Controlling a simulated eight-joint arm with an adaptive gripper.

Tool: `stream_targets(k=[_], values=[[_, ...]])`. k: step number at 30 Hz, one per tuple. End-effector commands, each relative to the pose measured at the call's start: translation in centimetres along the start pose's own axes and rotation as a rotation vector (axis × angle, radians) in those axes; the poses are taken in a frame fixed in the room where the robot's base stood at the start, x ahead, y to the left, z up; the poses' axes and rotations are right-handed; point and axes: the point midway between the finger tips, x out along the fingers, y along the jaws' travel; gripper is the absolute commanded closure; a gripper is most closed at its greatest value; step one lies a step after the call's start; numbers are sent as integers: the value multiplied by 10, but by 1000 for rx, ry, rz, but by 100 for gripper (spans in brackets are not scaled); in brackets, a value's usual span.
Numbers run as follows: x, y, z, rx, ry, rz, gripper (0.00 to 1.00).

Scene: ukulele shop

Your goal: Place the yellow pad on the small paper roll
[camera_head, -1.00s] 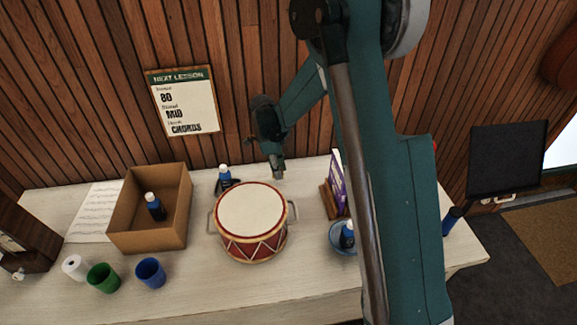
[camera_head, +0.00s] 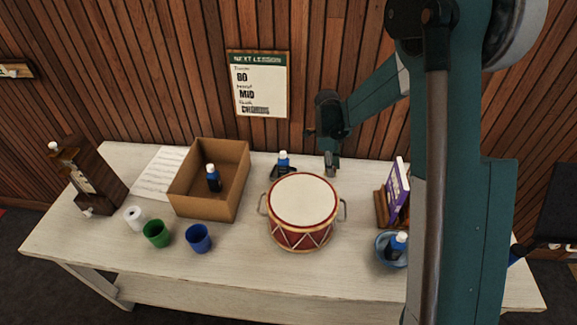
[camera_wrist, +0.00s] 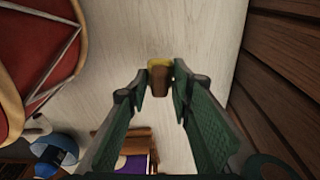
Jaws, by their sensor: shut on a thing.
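A small block with a yellow edge and a brown face, which I take for the yellow pad (camera_wrist: 160,78), is between my fingertips in the wrist view. My gripper (camera_wrist: 160,88) is shut on it. In the head view my gripper (camera_head: 331,168) hangs over the back of the table, behind and right of the drum; the pad is too small to make out there. The small white paper roll (camera_head: 133,217) stands upright at the table's left, beside the green cup, well left of my gripper.
The red drum (camera_head: 302,236), an open cardboard box (camera_head: 203,202) holding a bottle, a green cup (camera_head: 157,234) and a blue cup (camera_head: 199,238) lie leftward. A dark bottle (camera_head: 283,164) stands behind the drum. A purple book (camera_head: 398,188) and a bowl (camera_head: 384,248) are at right.

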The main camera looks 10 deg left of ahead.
Motion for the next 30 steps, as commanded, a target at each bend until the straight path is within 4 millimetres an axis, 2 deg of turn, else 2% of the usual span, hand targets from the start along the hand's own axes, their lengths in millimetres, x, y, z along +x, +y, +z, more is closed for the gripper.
stream_targets(k=[11, 17, 23, 30], values=[[-3, 0, 0, 0, 0, 0, 86], [-20, 0, -3, 0, 0, 0, 86], [-57, 0, -9, 0, 0, 0, 86], [-119, 1, -18, 0, 0, 0, 86]])
